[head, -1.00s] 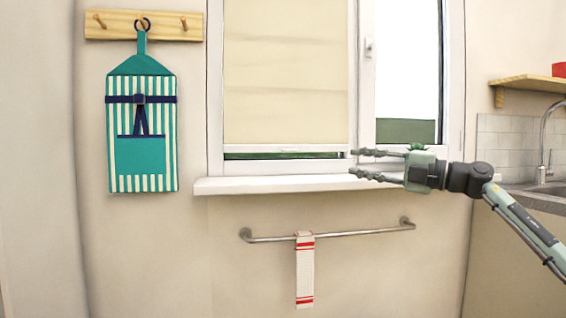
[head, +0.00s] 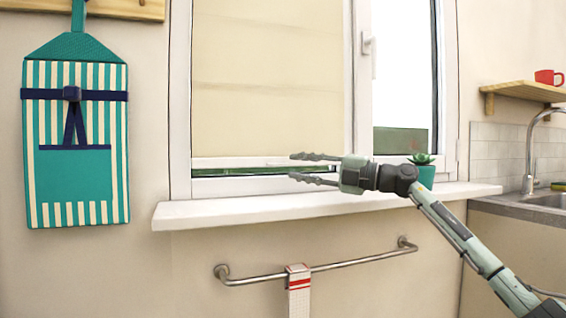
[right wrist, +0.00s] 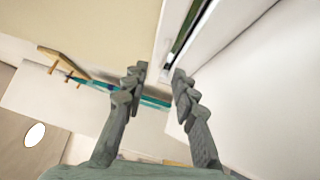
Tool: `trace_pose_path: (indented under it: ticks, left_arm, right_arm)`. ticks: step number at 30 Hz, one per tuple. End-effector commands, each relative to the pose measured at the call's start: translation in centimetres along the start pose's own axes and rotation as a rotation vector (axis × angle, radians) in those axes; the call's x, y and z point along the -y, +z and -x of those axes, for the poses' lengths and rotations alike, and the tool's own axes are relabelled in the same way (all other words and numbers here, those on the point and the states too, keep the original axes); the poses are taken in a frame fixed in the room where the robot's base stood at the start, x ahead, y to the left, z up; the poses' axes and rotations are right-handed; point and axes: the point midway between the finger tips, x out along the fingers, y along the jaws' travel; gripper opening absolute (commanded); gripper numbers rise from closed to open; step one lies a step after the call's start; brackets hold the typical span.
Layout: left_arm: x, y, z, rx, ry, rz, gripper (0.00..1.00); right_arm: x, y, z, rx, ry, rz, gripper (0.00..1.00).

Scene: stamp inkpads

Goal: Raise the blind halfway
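The cream blind (head: 268,85) hangs over the left window pane, lowered almost to the bottom. Its pale bottom bar (head: 230,162) leaves only a thin dark strip of glass below. My right gripper (head: 298,167) is open in front of the lower right part of the blind, one finger near bar height and the other below it. In the right wrist view the open fingers (right wrist: 160,76) have nothing between them, and the bar (right wrist: 175,38) runs ahead of the gap between their tips. I cannot tell any contact. My left gripper is not in view.
A white sill (head: 245,208) juts out under the window. A potted succulent (head: 424,172) stands on it behind my right arm. A rail (head: 340,265) with a towel (head: 299,290) is below. A striped apron (head: 75,130) hangs left; a shelf with a red mug (head: 545,77) is right.

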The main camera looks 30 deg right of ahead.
Motion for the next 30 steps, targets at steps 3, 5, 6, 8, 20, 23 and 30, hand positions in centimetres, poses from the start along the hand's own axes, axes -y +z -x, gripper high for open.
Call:
trace_pose_path:
  ticks: [3, 5, 6, 8, 20, 23, 30]
  left_arm:
    - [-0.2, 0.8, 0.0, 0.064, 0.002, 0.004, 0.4]
    - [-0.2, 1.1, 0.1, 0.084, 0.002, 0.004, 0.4]
    - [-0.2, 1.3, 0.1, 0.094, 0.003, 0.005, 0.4]
    - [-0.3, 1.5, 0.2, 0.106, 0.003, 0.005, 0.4]
    - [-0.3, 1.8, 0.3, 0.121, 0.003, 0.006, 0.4]
    - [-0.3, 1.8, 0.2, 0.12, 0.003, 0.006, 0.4]
    - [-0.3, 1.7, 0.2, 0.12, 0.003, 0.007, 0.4]
  right_arm:
    - [-0.3, -0.1, -2.0, -0.003, 0.004, 0.0, 0.27]
    - [-0.2, 0.0, -2.8, -0.002, 0.003, -0.001, 0.27]
    - [-0.1, 0.0, -3.2, -0.001, 0.003, -0.001, 0.27]
    - [-0.1, 0.0, -3.7, -0.001, 0.001, -0.001, 0.27]
    - [0.1, 0.0, -4.3, 0.0, -0.001, 0.0, 0.22]
    - [0.1, 0.0, -4.2, 0.0, -0.001, 0.0, 0.1]
    - [0.1, 0.0, -4.2, 0.0, -0.001, 0.0, 0.0]
